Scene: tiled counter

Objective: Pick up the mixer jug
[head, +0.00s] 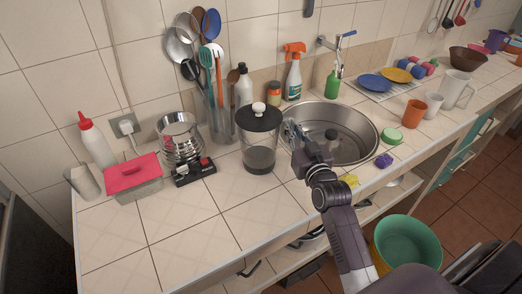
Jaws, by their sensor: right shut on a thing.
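The mixer jug (260,158) is a clear, dark-tinted vessel with a wide black lid and a white knob. It is upright over the counter, right of the mixer base (194,172). I cannot tell whether its bottom touches the tiles. My right gripper (292,138) reaches in from the lower right and is shut on the jug at its right side. The fingertips are small and partly hidden, so the exact grip spot is unclear. My left gripper is not in view.
A steel sink (352,118) lies right behind my right gripper. A red-lidded box (138,178), a white bottle (97,142) and a utensil holder (218,120) stand left and behind. The front left counter tiles are clear. A green bucket (405,242) is below the counter.

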